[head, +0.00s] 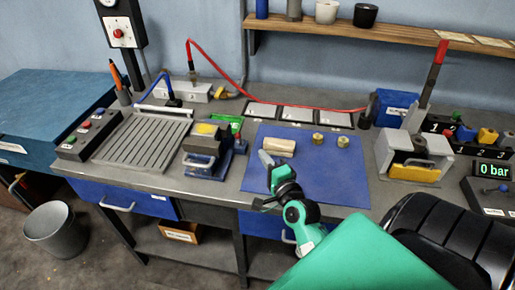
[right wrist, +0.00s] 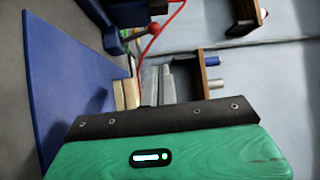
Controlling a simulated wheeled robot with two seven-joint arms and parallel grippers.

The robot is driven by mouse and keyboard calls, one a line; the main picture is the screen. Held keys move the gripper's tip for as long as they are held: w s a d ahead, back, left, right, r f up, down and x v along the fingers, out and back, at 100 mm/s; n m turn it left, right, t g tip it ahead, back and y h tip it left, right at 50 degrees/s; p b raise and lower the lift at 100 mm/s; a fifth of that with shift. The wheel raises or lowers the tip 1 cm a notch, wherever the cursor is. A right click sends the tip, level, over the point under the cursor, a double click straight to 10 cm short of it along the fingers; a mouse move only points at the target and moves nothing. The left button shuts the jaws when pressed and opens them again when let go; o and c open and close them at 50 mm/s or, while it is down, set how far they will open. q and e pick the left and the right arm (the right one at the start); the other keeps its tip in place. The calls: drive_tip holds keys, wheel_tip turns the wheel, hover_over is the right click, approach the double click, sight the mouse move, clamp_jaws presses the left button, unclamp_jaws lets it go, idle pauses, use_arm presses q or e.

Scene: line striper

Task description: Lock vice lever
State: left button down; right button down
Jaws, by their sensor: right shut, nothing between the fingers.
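The vice (head: 203,148), a grey and blue block with a yellow piece on top, stands on the bench left of the blue mat. Upright blue parts (head: 240,143) show at its right side; I cannot tell which part is the lever. My right gripper (head: 266,159) is shut and empty over the mat's left part, right of the vice and apart from it. In the right wrist view, a blue part (right wrist: 106,42) and a red knob (right wrist: 153,29) show at the top; I cannot tell whether they belong to the vice. My left gripper is out of view.
A beige cylinder (head: 279,147) lies on the blue mat (head: 335,180) close to my right gripper, with brass pieces (head: 343,141) to its right. A slotted plate (head: 143,140) lies left of the vice. A red-handled press (head: 414,158) stands at right. The mat's front is clear.

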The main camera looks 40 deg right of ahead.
drive_tip(key=shift+v, duration=1.2)
drive_tip(key=shift+f, duration=0.1)
